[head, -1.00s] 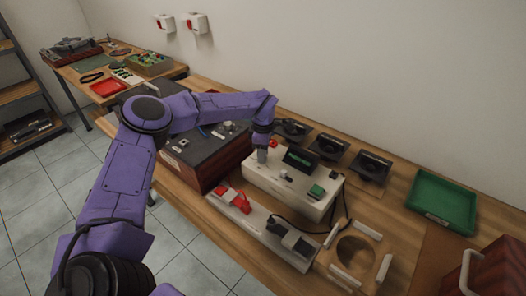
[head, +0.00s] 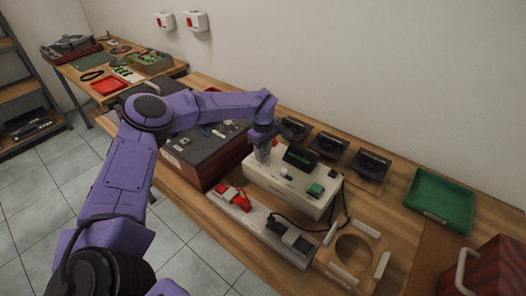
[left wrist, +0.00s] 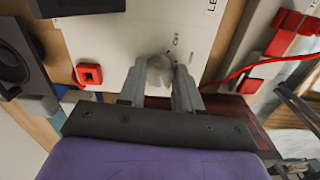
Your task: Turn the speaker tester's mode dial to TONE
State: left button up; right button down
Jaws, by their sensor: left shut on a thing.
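The speaker tester (head: 292,185) is a pale box on the bench with a dark display (head: 299,157), a green block and small controls on its top. My left gripper (head: 262,155) reaches down to the tester's left end. In the left wrist view my left gripper (left wrist: 160,82) has its two fingers on either side of a pale grey, rounded dial (left wrist: 160,70) and is shut on it. My right gripper is not in view.
A white strip with red clips (head: 235,197) lies in front of the tester. Several black speakers (head: 328,146) stand behind it. A dark wood-sided unit (head: 205,155) is close on the left. A green tray (head: 442,200) and a wooden ring fixture (head: 352,250) are at right.

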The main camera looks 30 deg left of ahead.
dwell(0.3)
pick_arm(q)
jog(key=o, duration=1)
jog(key=shift+o, duration=0.2)
jog(key=shift+r, duration=0.1)
notch_tip(320, 180, up, 10)
jog(key=b, duration=0.2)
jog(key=shift+r, duration=0.2)
jog(key=shift+a, duration=0.1)
